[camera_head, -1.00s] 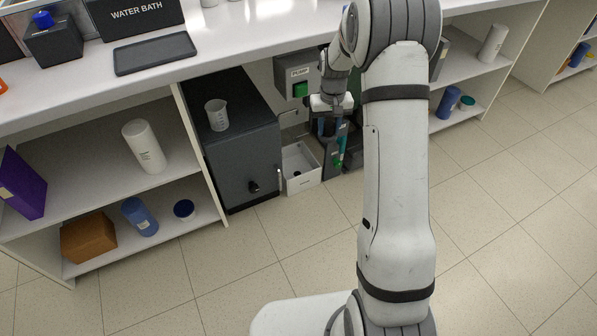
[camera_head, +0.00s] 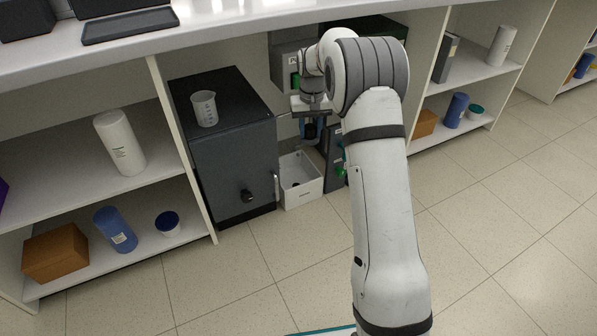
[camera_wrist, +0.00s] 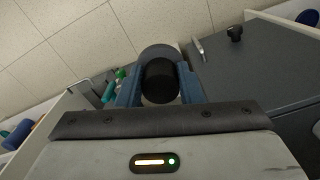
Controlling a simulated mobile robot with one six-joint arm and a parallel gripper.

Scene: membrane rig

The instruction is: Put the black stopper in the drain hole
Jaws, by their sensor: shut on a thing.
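My gripper (camera_wrist: 160,88) has blue fingers shut on the black stopper (camera_wrist: 160,80), which shows as a dark round end between them in the wrist view. In the head view my gripper (camera_head: 310,132) is under the counter, pointing down, above or just behind the back right of a small white basin (camera_head: 303,200). The stopper is not clear there. A dark round spot (camera_head: 296,185) on the basin floor looks like the drain hole. The stopper appears apart from the basin. The wrist view does not clearly show the hole.
A dark grey cabinet (camera_head: 233,160) with a beaker (camera_head: 204,108) on top stands left of the basin. A grey box (camera_head: 286,62) hangs above. A dark unit (camera_head: 334,158) with green parts is close on the right. The counter edge runs overhead.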

